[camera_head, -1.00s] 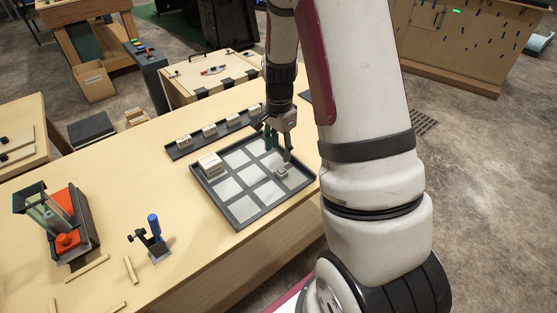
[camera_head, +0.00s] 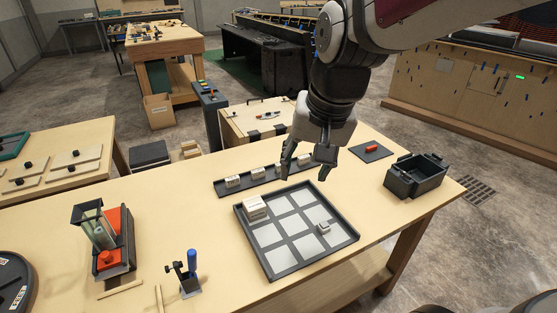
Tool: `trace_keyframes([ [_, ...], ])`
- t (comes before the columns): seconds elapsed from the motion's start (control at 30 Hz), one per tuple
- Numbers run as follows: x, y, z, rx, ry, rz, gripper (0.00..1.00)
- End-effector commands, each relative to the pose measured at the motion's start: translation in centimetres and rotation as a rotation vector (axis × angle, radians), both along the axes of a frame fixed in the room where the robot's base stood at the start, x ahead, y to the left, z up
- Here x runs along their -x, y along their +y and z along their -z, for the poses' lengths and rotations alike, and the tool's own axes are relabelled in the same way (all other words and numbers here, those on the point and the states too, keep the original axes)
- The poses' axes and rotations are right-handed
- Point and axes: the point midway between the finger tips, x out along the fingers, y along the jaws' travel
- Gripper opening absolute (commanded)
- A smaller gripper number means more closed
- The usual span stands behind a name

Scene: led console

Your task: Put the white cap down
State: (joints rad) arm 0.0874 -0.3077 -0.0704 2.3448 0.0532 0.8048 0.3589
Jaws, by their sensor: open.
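A small whitish cap (camera_head: 323,227) rests on a pale square at the right side of the dark-framed tray (camera_head: 273,273) on the workbench. The tray has a grid of pale squares. A larger whitish block (camera_head: 255,207) sits in its far left corner. My gripper (camera_head: 307,173) is open, pointing down with its fingers spread and nothing between them. In the picture it appears above the tray's far edge, apart from the cap. It covers part of the dark rack behind the tray.
The dark rack (camera_head: 222,190) behind the tray holds several small whitish blocks. A red piece (camera_head: 372,148) on a dark mat and a black bin (camera_head: 415,178) are at the right. A blue-handled clamp (camera_head: 190,275) and an orange-and-black fixture (camera_head: 113,250) stand at the left.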

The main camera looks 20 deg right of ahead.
Motion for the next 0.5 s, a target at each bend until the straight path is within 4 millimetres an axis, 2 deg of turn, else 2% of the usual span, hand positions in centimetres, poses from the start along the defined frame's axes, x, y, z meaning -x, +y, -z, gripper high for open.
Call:
trace_keyframes([
  [0.1, 3.2, 1.8, -2.1, 0.064, -0.068, -0.174, 0.46],
  [0.3, 7.6, 3.5, -3.6, 0.169, -0.142, -0.403, 0.46],
  [0.5, 9.4, 4.0, -3.9, 0.221, -0.170, -0.498, 0.46],
])
